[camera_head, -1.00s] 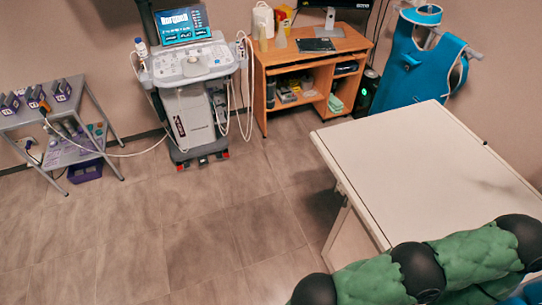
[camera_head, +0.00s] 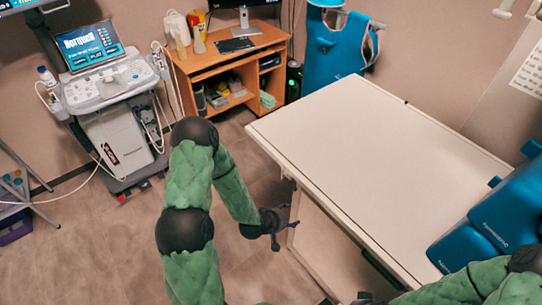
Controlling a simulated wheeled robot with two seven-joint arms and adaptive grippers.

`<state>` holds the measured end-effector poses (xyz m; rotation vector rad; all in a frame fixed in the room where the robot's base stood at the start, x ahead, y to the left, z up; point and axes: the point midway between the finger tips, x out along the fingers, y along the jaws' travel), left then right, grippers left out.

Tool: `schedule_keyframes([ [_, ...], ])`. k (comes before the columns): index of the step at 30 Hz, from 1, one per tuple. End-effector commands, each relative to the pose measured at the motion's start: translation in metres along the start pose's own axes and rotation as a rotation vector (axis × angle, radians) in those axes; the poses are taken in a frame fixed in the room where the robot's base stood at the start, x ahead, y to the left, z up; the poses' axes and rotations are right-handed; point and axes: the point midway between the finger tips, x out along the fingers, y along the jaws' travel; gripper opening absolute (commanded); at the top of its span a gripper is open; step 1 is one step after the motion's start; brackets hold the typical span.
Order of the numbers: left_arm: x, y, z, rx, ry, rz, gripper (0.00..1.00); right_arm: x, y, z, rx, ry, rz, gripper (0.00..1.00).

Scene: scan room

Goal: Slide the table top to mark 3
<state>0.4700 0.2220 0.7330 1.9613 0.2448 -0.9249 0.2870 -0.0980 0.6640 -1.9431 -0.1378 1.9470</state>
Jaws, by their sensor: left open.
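The pale table top (camera_head: 370,150) is a large flat slab at the centre right of the head view. A side edge faces my left arm, and a pale panel shows below it. My right arm (camera_head: 470,284) enters at the bottom right. Small dark parts at the bottom edge may be its gripper, but they are cut off. No numbered mark can be made out.
Blue padded pieces (camera_head: 490,222) cover the table's right end. A blue apron (camera_head: 332,50) hangs behind the table. A wooden desk (camera_head: 225,60) and an ultrasound cart (camera_head: 112,105) stand at the back left. The floor left of my left arm is mostly clear.

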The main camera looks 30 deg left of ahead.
Motion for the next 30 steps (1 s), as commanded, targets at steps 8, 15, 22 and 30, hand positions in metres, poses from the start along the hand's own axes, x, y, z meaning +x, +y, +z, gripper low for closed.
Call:
schedule_keyframes([
  [8,-0.038,0.016,-0.158,-0.384,0.365,0.48,0.67,0.045,0.016,-0.002,0.001,0.0,0.0,0.0],
  [15,-0.074,0.025,-0.197,-0.487,0.406,0.686,0.67,0.054,0.019,-0.002,0.0,0.001,0.0,0.0],
  [22,-0.061,0.037,-0.209,-0.493,0.404,0.703,0.67,0.06,0.021,-0.003,0.0,0.001,0.0,0.0],
  [30,-0.026,0.061,-0.233,-0.493,0.404,0.701,0.67,0.073,0.026,-0.003,0.0,0.001,0.0,0.0],
])
